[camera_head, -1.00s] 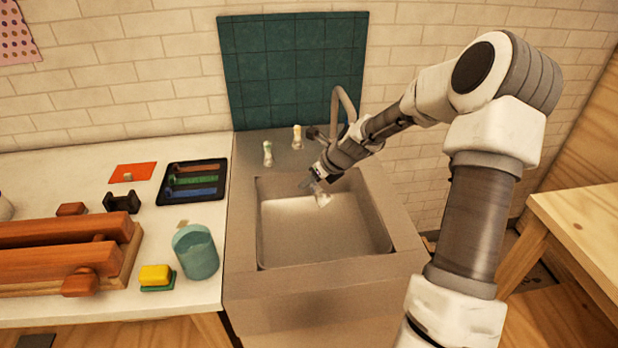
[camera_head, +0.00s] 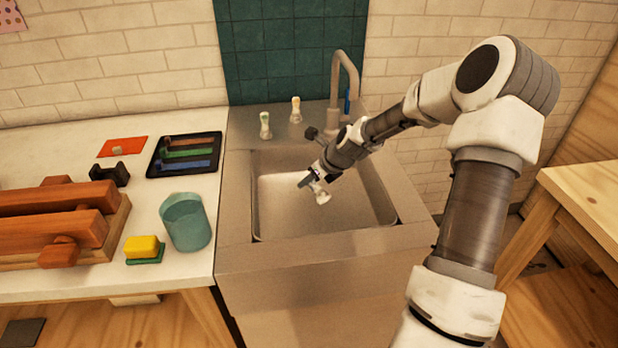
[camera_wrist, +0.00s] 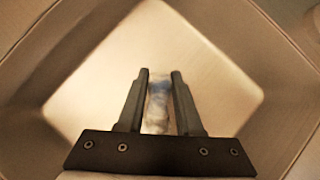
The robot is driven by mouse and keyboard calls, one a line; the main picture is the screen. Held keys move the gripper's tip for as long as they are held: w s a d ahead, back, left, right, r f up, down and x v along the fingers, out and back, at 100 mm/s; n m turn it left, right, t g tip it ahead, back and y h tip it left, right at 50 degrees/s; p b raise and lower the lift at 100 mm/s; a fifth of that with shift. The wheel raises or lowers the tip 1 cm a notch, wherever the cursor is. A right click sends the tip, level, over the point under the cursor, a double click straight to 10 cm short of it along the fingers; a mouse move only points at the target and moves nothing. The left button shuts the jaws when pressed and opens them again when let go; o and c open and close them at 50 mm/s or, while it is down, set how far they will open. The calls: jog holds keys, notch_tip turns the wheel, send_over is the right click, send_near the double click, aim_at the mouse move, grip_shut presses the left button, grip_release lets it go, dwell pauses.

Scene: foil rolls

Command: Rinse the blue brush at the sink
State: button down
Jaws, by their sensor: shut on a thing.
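The blue brush (camera_wrist: 158,88) looks whitish with a blurred blue patch in the wrist view. It is held between the two fingers of my gripper (camera_wrist: 160,74). In the head view my gripper (camera_head: 312,180) is over the sink basin (camera_head: 285,222), and the pale brush (camera_head: 321,196) hangs from it, tilted, apparently above the basin floor. The grey tap (camera_head: 334,85) stands at the back of the sink, behind my gripper, with a small blue part (camera_head: 347,104) beside it. I cannot tell whether water runs.
On the left counter are a teal cup (camera_head: 186,224), a yellow-and-green sponge (camera_head: 143,248), a black tray (camera_head: 185,154) and wooden blocks (camera_head: 50,215).

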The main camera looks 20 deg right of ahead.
jog(key=shift+f+b, duration=2.45)
jog(key=shift+f, duration=0.85)
notch_tip(320, 180, up, 18)
jog(key=p, duration=1.4)
jog(key=shift+f, duration=0.25)
dwell(1.3)
jog(key=shift+r+p, duration=1.6)
jog(key=shift+r, duration=0.4)
